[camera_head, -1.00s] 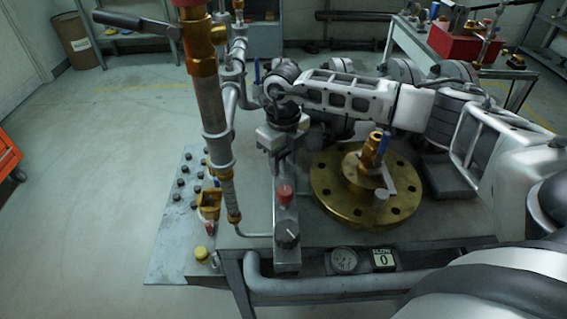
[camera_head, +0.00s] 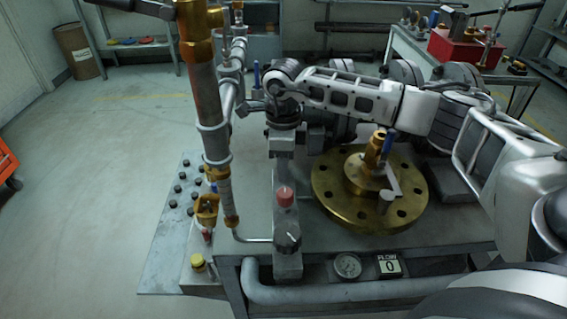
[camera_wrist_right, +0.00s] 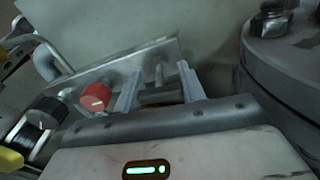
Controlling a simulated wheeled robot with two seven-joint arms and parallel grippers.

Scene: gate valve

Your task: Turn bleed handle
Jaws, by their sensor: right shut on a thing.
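My right gripper (camera_head: 284,166) points down over the far end of a narrow grey control panel (camera_head: 287,262), with its body seen narrow side on. In the right wrist view its two pale fingers (camera_wrist_right: 160,92) stand either side of a short dark bar, which I take to be the bleed handle (camera_wrist_right: 160,98). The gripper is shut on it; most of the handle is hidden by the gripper. A red knob (camera_head: 285,196) and a black dial (camera_head: 288,238) lie nearer me on the panel. The red knob also shows left of the fingers in the wrist view (camera_wrist_right: 95,97). My left gripper is out of view.
A brass flange (camera_head: 330,205) with a blue-handled valve (camera_head: 388,146) sits right of the panel. A tall pipe (camera_head: 210,110) stands to the left. A round gauge (camera_head: 347,266) and a flow display reading 0 (camera_head: 389,265) are at the bench front.

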